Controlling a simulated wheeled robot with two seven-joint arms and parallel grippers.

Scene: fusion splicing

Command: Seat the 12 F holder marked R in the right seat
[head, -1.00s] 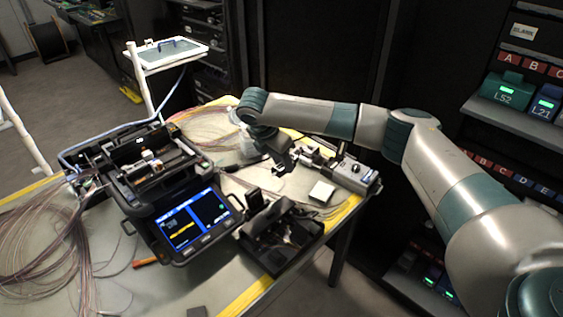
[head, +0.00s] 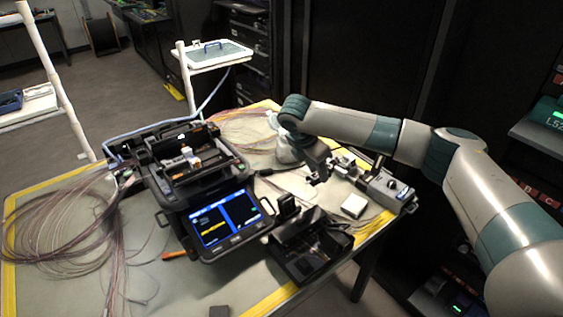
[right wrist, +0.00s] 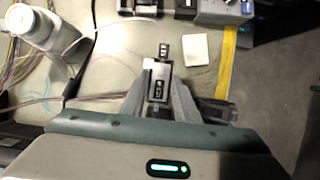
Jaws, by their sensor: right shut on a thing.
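My right gripper (head: 320,180) is over the right part of the table, to the right of the fusion splicer (head: 165,193). In the right wrist view its fingers (right wrist: 159,97) are shut on a small metal-and-black holder (right wrist: 158,76); a mark on it is too small to read. Thin fibre seems to trail left from it. The holder is too small to make out in the head view. The splicer's lid is open and its working area (head: 190,160) shows, but I cannot tell the right seat apart. My left gripper is not in view.
A lit screen (head: 228,214) fronts the splicer. A black open device (head: 310,245) stands right of it. A grey device (head: 387,188), a white block (head: 354,205) and a bottle (head: 287,148) are near the gripper. Coiled fibres (head: 65,220) cover the table's left.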

